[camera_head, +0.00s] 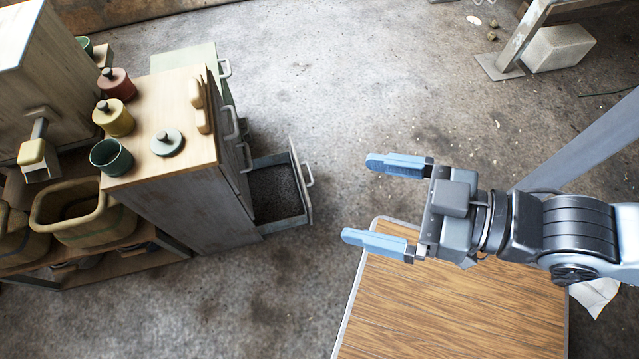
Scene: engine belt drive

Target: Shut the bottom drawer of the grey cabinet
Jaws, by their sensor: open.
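The grey cabinet (195,212) stands left of centre with a wooden top. Its bottom drawer (283,222) is pulled out to the right, low near the floor, and looks empty inside. The drawer's front panel carries a pale handle (308,174) on its outer face. My gripper (375,200) is open and empty, to the right of the drawer front and apart from it. Its two blue fingers point left toward the cabinet. Nothing hides the drawer front from the head view.
A wood-topped table (450,310) with a pale edge lies below my gripper. Jars and a green cup (111,157) stand on the cabinet top. A wooden bench with baskets (75,215) is at the left. Concrete floor is free between drawer and gripper.

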